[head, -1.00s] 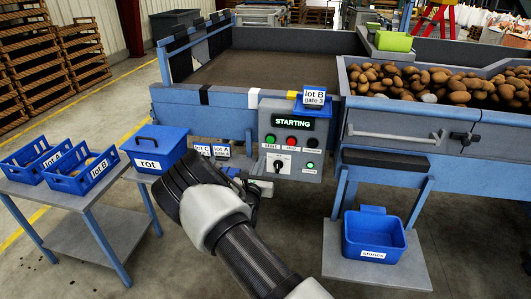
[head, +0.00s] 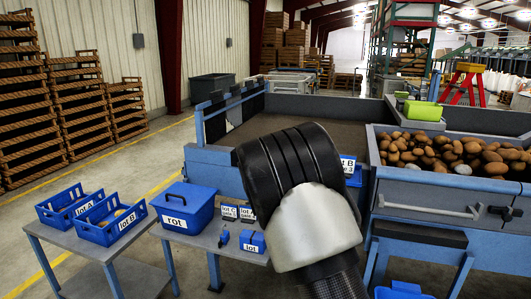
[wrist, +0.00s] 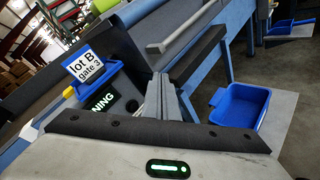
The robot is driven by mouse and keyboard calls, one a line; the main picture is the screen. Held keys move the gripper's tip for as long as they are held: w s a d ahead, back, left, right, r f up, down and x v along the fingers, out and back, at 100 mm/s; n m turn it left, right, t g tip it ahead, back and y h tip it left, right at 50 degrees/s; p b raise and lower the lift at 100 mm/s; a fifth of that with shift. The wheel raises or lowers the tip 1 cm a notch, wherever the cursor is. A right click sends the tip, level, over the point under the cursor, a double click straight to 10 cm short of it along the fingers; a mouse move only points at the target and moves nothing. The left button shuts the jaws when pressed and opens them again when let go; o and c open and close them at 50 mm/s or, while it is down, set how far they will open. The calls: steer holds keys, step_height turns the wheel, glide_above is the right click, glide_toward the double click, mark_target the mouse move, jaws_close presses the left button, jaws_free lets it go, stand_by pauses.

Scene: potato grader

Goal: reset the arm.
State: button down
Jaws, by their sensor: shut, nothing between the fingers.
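In the head view my dark and white arm rises in front of the grader and hides my gripper. In the wrist view the grey fingers of my gripper (wrist: 163,98) are together and hold nothing. They are in front of the grader's control panel (wrist: 118,98), whose display shows the letters "NING". A "lot B gate 3" card (wrist: 84,65) stands in a blue holder at the top of the panel. In the head view my arm covers the panel, and part of the card (head: 348,166) shows beside it.
A blue bin (wrist: 241,107) stands on a low platform at right in the wrist view. Potatoes (head: 450,152) fill the hopper at right. Open floor lies behind the table.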

steer(key=s+d+r+m+g+y, duration=0.25)
steer(key=s+m, duration=0.25)
steer(key=s, duration=0.4)
steer(key=s+d+r+m+g+y, duration=0.1)
steer(key=s+r+m+g+y, duration=0.15)
steer(key=s+m, duration=0.45)
steer(key=s+a+r+m+t+y, duration=0.1)
steer(key=s+a+r+m+y, duration=0.25)
steer(key=s+a, duration=0.45)
steer(key=s+a+r+m+t+y, duration=0.1)
steer(key=s+a+r+m+y, duration=0.1)
steer(key=s+a+y, duration=0.65)
step_height(320, 180, up, 21)
steer(key=s+d+h+p, duration=0.2)
steer(key=h+p, duration=0.2)
steer(key=p, duration=1.7)
